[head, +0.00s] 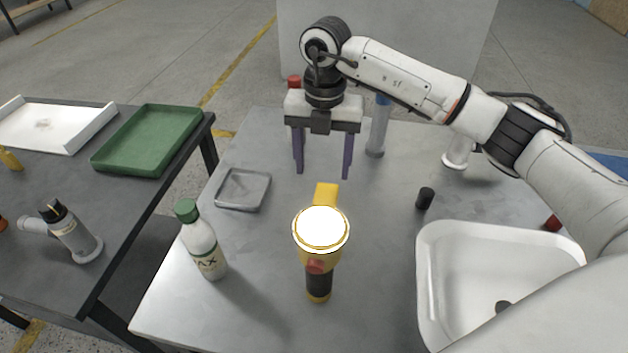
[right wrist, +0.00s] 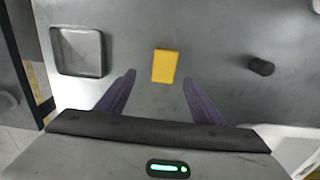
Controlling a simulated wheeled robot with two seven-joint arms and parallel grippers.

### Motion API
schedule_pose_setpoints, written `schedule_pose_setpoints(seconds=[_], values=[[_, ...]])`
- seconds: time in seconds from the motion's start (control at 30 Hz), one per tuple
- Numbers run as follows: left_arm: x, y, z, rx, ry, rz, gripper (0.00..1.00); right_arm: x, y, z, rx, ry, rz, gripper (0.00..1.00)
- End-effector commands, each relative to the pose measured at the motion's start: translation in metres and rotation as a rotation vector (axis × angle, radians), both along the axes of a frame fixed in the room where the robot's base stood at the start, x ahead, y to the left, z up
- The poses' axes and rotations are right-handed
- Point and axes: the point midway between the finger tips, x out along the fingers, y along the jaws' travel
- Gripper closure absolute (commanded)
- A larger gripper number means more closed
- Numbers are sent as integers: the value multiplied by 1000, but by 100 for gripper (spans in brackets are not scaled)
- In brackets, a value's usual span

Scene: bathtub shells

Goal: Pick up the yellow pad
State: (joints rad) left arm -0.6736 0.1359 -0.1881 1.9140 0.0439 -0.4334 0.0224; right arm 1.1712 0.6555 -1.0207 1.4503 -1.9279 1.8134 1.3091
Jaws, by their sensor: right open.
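The yellow pad (head: 326,192) lies on the grey table in the head view, its near part hidden behind a yellow lamp-like tool. The right wrist view shows the pad (right wrist: 165,66) whole, as a small yellow block. My right gripper (head: 322,174) is open and empty, its two purple fingers pointing down above the table on the far side of the pad. In the right wrist view the pad appears between and slightly beyond the fingertips. My left gripper is not in view.
The yellow tool (head: 318,284) with a bright white disc stands just in front of the pad. A grey tray (head: 243,190) and a green-capped bottle (head: 204,245) are to the left. A black cylinder (head: 425,198) and a white basin (head: 432,290) are to the right.

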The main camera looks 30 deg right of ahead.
Motion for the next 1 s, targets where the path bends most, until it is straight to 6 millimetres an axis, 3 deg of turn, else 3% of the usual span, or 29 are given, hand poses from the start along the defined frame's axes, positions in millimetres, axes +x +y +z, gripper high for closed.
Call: schedule_pose_setpoints(seconds=[0.23, 0.37, 0.63, 0.97, 1.0], values=[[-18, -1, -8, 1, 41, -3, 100, -1, 0, -32, 0, 1, -1, 39], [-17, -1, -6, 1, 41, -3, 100, 0, -2, -41, -1, 2, -1, 39], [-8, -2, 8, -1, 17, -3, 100, -1, -7, -80, 0, 4, 0, 39], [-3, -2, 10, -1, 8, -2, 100, 0, -7, -88, -1, 1, 0, 39], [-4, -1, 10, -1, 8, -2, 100, 0, -7, -88, -1, 1, 0, 46]])
